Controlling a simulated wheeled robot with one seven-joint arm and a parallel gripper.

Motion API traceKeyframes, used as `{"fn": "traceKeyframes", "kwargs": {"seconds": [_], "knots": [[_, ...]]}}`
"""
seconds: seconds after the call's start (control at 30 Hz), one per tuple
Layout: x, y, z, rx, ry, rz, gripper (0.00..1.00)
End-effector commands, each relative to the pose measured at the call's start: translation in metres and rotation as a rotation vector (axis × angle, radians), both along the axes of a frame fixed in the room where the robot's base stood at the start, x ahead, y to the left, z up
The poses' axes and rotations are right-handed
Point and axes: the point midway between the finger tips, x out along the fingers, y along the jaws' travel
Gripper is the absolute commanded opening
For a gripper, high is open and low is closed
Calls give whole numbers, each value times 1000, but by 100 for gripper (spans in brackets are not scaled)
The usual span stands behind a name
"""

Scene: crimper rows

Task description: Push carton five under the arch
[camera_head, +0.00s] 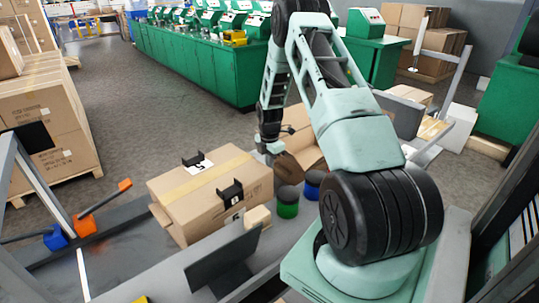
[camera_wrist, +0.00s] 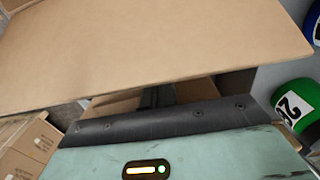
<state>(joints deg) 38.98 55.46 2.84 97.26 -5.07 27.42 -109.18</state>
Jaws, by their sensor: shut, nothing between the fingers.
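A brown taped carton (camera_head: 205,210) with black clips and a white label lies on the grey bench at centre left. The label's number is too small to read for sure. In the wrist view, a broad carton face (camera_wrist: 150,45) fills the top. My gripper (camera_head: 272,148) is at the carton's far right end, pointing down, with its fingers shut and empty. In the wrist view, the dark fingers (camera_wrist: 157,96) are partly hidden by the carton edge; I cannot tell whether they touch it. A grey slanted frame (camera_head: 40,185), perhaps the arch, stands left of the carton.
A green drum (camera_head: 288,203) and a blue-topped one (camera_head: 313,184) stand right of the carton. A dark panel (camera_head: 222,262) stands in front. Orange (camera_head: 85,225) and blue (camera_head: 56,238) blocks sit by the frame.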

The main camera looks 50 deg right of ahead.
Motion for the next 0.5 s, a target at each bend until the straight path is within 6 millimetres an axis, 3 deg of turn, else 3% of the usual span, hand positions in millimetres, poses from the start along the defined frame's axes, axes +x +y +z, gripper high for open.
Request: {"fn": "traceKeyframes", "kwargs": {"seconds": [0.4, 0.5], "knots": [[0, 0, -5, 0, -1, 0, 0], [2, 8, -4, 0, 0, 3, 0]]}}
